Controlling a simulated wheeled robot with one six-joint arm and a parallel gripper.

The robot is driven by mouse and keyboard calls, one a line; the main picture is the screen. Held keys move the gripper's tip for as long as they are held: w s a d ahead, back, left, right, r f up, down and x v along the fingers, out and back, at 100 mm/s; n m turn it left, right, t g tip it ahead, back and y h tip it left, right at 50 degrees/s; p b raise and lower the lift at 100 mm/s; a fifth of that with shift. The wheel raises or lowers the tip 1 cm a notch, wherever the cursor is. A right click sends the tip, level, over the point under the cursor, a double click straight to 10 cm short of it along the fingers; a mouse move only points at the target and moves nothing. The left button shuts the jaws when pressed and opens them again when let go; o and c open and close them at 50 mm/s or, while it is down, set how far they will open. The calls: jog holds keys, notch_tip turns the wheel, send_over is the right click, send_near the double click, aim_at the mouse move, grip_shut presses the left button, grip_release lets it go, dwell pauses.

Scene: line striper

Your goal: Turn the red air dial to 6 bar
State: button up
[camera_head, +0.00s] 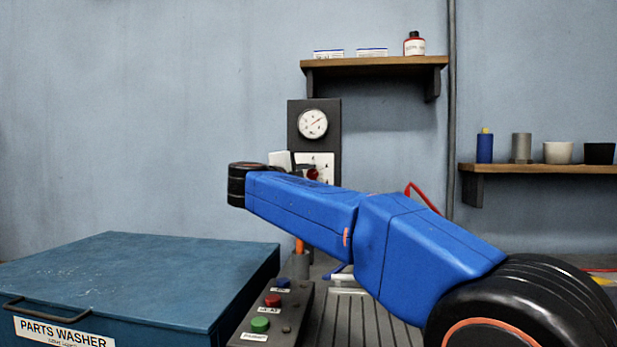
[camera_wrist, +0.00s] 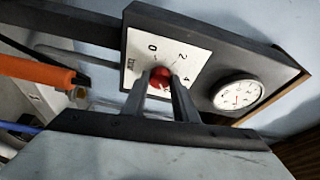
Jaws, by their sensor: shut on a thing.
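The red air dial (camera_wrist: 160,78) sits on a white scale plate (camera_wrist: 185,48) marked 0, 2 and 4 in the wrist view; any higher marks are hidden. My gripper (camera_wrist: 160,88) is shut on the dial, one finger on each side. In the head view the red dial (camera_head: 313,174) shows just above my blue arm, which hides the lower plate. The round pressure gauge (camera_head: 313,123) is on the dark panel (camera_head: 298,110) above the dial. It also shows in the wrist view (camera_wrist: 237,95), with a red needle. Its reading is too small to tell.
A blue parts washer (camera_head: 140,275) stands at the left. A button box (camera_head: 270,315) with green, red and blue buttons is below my arm. Wall shelves (camera_head: 375,62) hold small containers.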

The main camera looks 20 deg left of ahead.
jog(key=shift+f+m, duration=0.1)
jog(key=shift+m, duration=0.3)
jog(key=o, duration=1.1)
jog(key=shift+c, duration=0.2)
jog(key=s+a, duration=0.2)
jog(key=s, duration=1.5)
jog(key=shift+s, duration=0.1)
